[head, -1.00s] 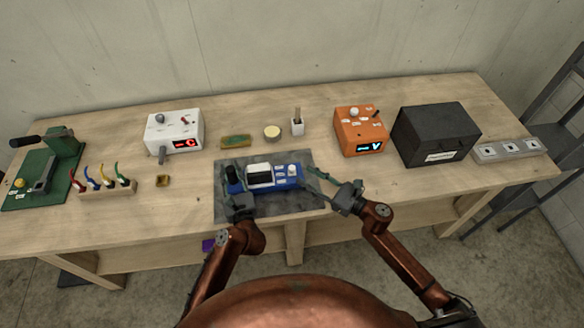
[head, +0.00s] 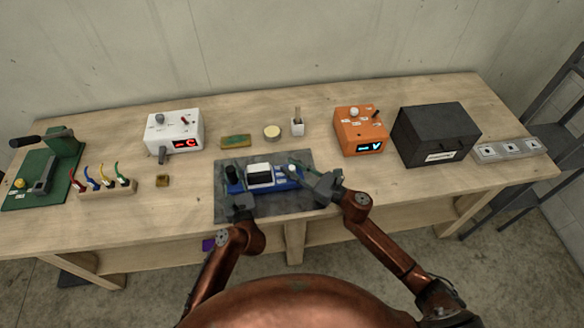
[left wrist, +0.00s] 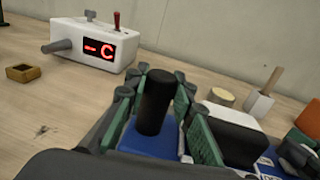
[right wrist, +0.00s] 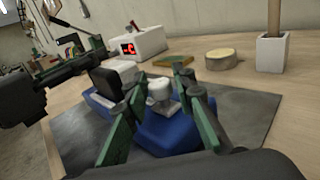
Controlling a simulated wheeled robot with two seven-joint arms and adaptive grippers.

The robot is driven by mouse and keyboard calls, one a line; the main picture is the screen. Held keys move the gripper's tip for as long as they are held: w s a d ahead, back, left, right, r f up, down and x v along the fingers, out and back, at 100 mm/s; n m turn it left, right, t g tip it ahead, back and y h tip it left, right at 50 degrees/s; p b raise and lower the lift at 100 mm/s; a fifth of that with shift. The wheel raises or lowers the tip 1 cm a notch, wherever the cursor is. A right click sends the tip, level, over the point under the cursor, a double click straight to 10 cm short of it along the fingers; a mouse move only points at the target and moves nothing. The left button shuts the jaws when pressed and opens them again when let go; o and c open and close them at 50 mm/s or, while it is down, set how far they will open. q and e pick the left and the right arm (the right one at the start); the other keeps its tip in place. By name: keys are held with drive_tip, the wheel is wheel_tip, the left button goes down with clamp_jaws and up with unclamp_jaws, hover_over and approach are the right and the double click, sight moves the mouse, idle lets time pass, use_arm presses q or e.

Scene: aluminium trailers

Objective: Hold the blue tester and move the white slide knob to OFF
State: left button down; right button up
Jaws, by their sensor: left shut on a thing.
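The blue tester (head: 272,188) lies on the dark mat, with a black post, a white-framed block and a white slide knob (head: 292,170) on top. My left gripper (head: 236,188) is at its left end. In the left wrist view its green fingers stand either side of the black post (left wrist: 155,103), shut on the tester. My right gripper (head: 303,170) is at the tester's right end. In the right wrist view its open fingers stand either side of the white knob (right wrist: 160,90), with gaps visible. The knob's OFF label cannot be read.
The dark mat (head: 232,213) lies at the bench's front edge. Behind it are a green-yellow block (head: 236,141), a round tan disc (head: 272,131) and a white cup (head: 297,128). A white meter (head: 174,133) and an orange meter (head: 360,131) stand at either side.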

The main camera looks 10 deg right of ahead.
clamp_jaws()
idle(0.3)
drive_tip(key=s, duration=0.2)
drive_tip(key=shift+s, duration=0.55)
drive_tip(key=shift+o, duration=2.1)
unclamp_jaws()
drive_tip(key=v, duration=1.2)
drive_tip(key=shift+r, duration=0.1)
